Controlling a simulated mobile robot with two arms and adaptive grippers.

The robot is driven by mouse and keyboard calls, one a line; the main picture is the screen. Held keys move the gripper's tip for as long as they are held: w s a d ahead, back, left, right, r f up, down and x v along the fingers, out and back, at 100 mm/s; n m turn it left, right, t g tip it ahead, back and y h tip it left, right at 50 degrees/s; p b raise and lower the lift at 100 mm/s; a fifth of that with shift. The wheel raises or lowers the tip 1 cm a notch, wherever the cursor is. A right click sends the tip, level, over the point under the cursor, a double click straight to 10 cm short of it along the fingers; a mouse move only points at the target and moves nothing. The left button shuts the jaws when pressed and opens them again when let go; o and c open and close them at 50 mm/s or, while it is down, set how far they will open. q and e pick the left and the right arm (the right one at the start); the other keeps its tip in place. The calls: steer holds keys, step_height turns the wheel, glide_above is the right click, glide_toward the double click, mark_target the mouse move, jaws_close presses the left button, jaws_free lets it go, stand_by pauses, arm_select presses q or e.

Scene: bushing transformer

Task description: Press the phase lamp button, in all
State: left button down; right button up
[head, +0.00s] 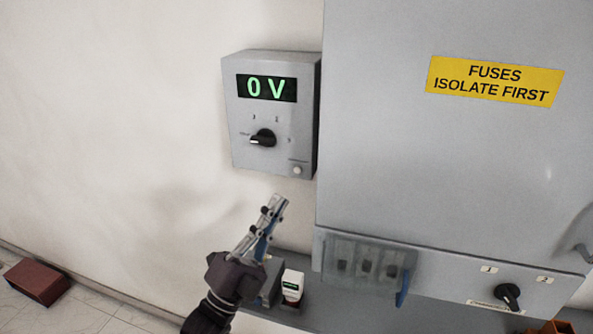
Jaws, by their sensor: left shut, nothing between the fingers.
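A grey wall box (240,125) has a display (267,88) reading "0 V" in green. Below the display is a black rotary knob (263,138) with small marks around it. A small round whitish button (297,170) sits at the box's lower right under a tiny label that I cannot read. My left gripper (276,203) is shut and empty. In the picture its tips are just below and left of the button, with a visible gap. My right gripper is out of view.
A large grey cabinet (440,170) with a yellow "FUSES ISOLATE FIRST" sign (494,81) stands right of the box. Below are a clear cover (368,262) with a blue handle and a black switch (508,296). A small white device (292,286) is right of my wrist. A reddish block (38,282) lies on the floor.

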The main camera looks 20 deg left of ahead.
mark_target(298, 170)
arm_select(q)
steer(key=w+b, duration=0.3)
steer(key=w, duration=0.6)
steer(key=shift+d, duration=0.2)
stand_by(0.6)
steer(key=shift+b, duration=0.35)
stand_by(0.4)
steer(key=shift+w, duration=0.4)
steer(key=shift+w+b, duration=0.35)
steer(key=shift+b, duration=0.05)
stand_by(0.4)
steer(key=shift+s, duration=0.1)
steer(key=shift+s+p, duration=0.3)
steer(key=shift+s, duration=0.45)
